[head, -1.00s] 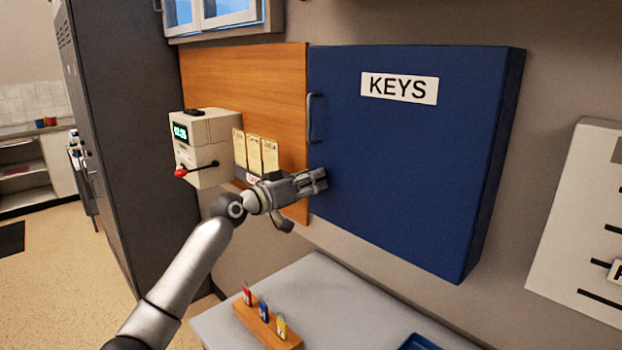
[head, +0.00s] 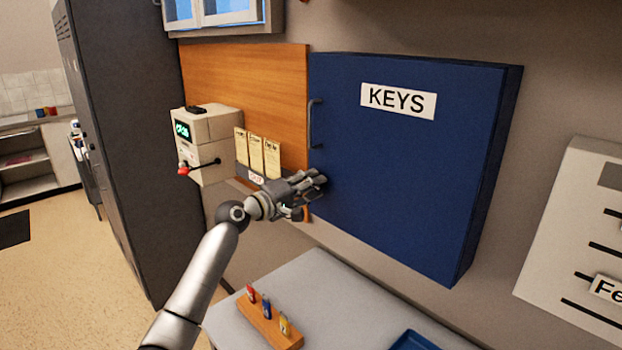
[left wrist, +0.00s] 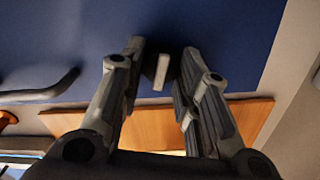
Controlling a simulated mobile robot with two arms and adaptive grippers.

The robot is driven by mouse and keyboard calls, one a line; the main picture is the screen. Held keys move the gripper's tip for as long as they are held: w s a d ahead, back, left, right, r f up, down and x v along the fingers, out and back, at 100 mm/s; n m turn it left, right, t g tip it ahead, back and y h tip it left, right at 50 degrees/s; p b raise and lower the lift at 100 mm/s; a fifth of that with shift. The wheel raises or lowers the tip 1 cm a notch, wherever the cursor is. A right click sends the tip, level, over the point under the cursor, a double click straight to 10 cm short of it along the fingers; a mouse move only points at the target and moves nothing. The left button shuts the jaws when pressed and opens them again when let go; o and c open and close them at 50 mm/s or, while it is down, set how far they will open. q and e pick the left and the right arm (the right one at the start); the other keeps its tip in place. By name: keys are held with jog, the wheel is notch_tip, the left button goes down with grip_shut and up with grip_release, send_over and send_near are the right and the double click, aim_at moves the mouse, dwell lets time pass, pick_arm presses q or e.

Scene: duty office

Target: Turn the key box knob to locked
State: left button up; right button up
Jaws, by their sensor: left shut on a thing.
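The blue key box (head: 405,160) hangs shut on the wall, with a white KEYS label and a bar handle (head: 313,124) on its left edge. My left gripper (head: 320,181) is at the lower left of the box door, below the handle. In the left wrist view, the two fingers (left wrist: 162,62) are closed on the small dark knob (left wrist: 160,70), whose pale front strip shows between the fingertips. The strip looks nearly upright in that view. In the head view the fingers hide the knob. No lock marking can be read. My right gripper is not in view.
A wooden board (head: 245,85) adjoins the box on the left, with cards in a holder (head: 257,153) and a time clock (head: 207,145) beside it. Below stands a grey table (head: 335,300) with a wooden key-tag block (head: 268,323) and a blue tray (head: 412,341).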

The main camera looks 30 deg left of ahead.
pick_arm(q)
jog(key=shift+n+p, duration=0.95)
jog(key=shift+n, duration=0.55)
jog(key=shift+f, duration=0.1)
jog(key=o, duration=1)
jog(key=v, duration=1.2)
jog(key=shift+a, duration=0.1)
